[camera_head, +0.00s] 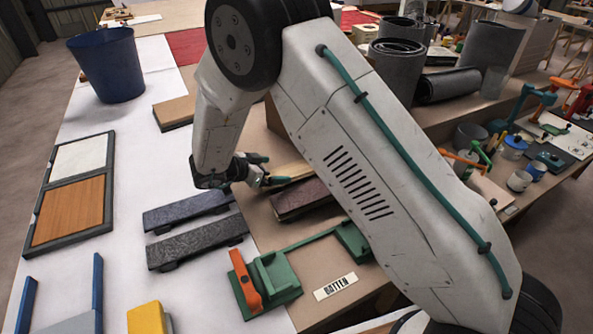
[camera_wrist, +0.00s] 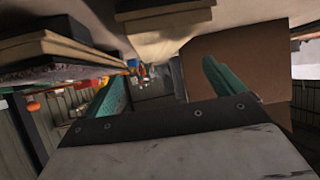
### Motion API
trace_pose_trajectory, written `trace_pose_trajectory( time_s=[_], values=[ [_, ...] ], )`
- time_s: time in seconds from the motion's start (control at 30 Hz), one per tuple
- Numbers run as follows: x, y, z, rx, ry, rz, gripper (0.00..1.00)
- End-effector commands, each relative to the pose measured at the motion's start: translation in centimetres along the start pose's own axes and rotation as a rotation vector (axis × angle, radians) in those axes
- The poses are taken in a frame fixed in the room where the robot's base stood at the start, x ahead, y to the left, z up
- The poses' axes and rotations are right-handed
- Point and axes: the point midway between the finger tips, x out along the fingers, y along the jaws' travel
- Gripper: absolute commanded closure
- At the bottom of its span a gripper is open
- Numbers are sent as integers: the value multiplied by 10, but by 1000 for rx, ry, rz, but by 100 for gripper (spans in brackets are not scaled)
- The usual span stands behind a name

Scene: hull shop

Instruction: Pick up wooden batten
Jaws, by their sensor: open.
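A light wooden strip (camera_head: 291,171), likely the wooden batten, lies just right of my gripper (camera_head: 262,173) in the head view. My arm hides its right part. My gripper is low over the bench, with its green fingers apart and close to the strip's left end; I cannot tell whether they touch it. In the wrist view my gripper (camera_wrist: 163,82) has its two fingers spread with nothing between them. Pale wooden pieces show at the top of that view, but I cannot tell which is the batten. A green fixture (camera_head: 276,276) with an orange lever stands near a BATTEN label (camera_head: 335,286).
Two dark grey-topped bars (camera_head: 190,211) and a dark red block (camera_head: 300,198) lie near my gripper. A wooden block (camera_head: 174,112), a blue bucket (camera_head: 106,64) and a framed tray (camera_head: 110,183) stand left. The white bench top between them is clear.

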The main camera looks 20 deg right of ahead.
Motion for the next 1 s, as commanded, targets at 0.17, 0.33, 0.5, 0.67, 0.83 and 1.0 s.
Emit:
trace_pose_trajectory(
  time_s=[0.17, 0.33, 0.5, 0.67, 0.83, 1.0],
  values=[
    [20, 1, -1, 0, 0, 2, 6],
    [36, 3, -1, 1, -1, 2, 6],
    [63, 5, -3, 1, 0, 2, 6],
    [74, 4, -2, 1, -2, -1, 6],
    [73, 4, -2, 2, -2, -2, 9],
    [73, 4, -3, 2, -2, -2, 56]
  ],
)
